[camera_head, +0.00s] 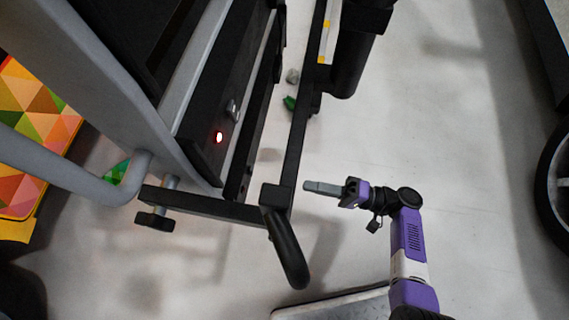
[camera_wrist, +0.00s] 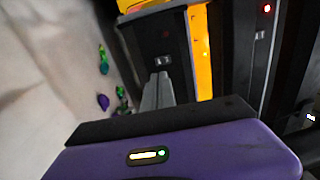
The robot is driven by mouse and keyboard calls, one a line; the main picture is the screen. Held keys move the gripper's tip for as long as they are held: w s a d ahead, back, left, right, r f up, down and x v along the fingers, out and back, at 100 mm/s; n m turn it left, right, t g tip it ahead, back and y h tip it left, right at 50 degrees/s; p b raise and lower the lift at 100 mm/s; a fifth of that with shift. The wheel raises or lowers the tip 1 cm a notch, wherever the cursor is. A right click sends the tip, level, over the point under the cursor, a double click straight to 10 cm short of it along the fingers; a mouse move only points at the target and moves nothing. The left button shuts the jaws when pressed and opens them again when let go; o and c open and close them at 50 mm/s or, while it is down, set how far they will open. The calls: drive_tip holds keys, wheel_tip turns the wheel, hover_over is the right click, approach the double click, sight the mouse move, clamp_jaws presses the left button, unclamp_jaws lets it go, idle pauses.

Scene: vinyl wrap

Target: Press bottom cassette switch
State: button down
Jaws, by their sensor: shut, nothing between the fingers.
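A grey machine with black cassette panels stands on the left in the head view. One black panel (camera_head: 207,155) has a lit red light (camera_head: 219,137) and a small silver switch (camera_head: 233,108). In the wrist view, a black panel (camera_wrist: 150,35) ahead carries a small switch (camera_wrist: 163,60); another panel at right has a red light (camera_wrist: 267,9) and a switch (camera_wrist: 260,35). I cannot tell for sure which is the bottom one. My gripper (camera_head: 309,187) is shut and empty, apart from the machine, right of its black frame bar. Its fingers (camera_wrist: 158,78) point toward the switch ahead.
A black upright bar (camera_head: 297,140) and a curved black handle (camera_head: 287,250) stand between my gripper and the panels. Small green objects (camera_head: 290,102) lie on the floor. A wheel (camera_head: 556,185) is at far right.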

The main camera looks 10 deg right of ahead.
drive_tip(key=shift+w+d+r+y, duration=0.15)
drive_tip(key=shift+w+d+r, duration=0.15)
drive_tip(key=shift+d, duration=0.2)
drive_tip(key=shift+w+d+r+y, duration=0.15)
drive_tip(key=shift+w+d+r, duration=0.1)
drive_tip(key=shift+d, duration=0.2)
drive_tip(key=b, duration=0.2)
approach(252, 170)
drive_tip(key=w+f+x, duration=0.1)
drive_tip(key=x, duration=0.5)
drive_tip(key=shift+r, duration=0.5)
drive_tip(key=shift+w+a, duration=0.1)
drive_tip(key=shift+w, duration=0.05)
